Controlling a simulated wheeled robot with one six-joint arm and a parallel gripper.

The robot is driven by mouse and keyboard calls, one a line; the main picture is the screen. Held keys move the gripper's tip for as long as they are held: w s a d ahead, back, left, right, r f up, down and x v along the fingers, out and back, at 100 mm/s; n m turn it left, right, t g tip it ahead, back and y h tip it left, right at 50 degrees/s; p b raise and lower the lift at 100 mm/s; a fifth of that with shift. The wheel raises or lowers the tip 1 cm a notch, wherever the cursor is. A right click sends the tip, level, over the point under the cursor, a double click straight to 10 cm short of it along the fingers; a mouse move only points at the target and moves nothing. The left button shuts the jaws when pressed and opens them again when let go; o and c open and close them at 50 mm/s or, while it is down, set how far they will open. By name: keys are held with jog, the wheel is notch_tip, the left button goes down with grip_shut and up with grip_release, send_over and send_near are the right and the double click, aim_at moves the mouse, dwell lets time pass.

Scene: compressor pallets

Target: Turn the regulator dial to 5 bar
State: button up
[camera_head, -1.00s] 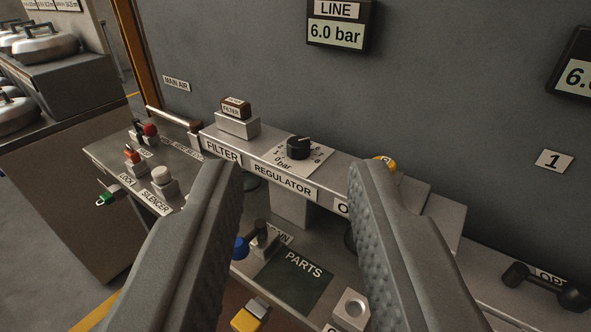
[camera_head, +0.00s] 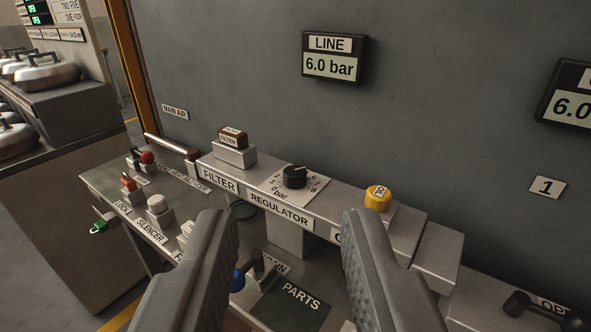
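The regulator dial (camera_head: 295,177) is a black round knob on a pale square scale plate (camera_head: 314,189), on the grey shelf above the REGULATOR label (camera_head: 279,212). Its pale pointer mark is at the top of the knob, but the exact number it points to is too small to tell. The LINE display (camera_head: 333,66) on the wall reads 6.0 bar. My gripper (camera_head: 288,222) is open and empty, its two grey fingers wide apart in the foreground. The dial lies beyond the fingertips, between them in the picture and not touched.
A brown-topped filter block (camera_head: 233,147) stands left of the dial, and a yellow knob (camera_head: 378,198) stands to its right. Below are a blue-ended handle (camera_head: 238,280) and the PARTS mat (camera_head: 292,303). The grey wall rises behind the shelf.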

jog(key=shift+o, duration=0.5)
jog(key=o, duration=0.3)
jog(key=shift+o, duration=0.5)
jog(key=shift+w+r, duration=0.15)
jog(key=shift+w, duration=0.2)
jog(key=m+g+h, duration=0.1)
jog(key=m+g, duration=0.3)
jog(key=g, duration=0.9)
send_over(295, 171)
jog(key=s+a, duration=0.3)
jog(key=s, duration=0.4)
jog(key=shift+h, duration=0.3)
jog(key=x, duration=1.6)
jog(key=shift+w+d+f, duration=0.25)
jog(key=shift+d+f, duration=0.05)
jog(key=shift+c, duration=0.4)
jog(key=c, duration=0.9)
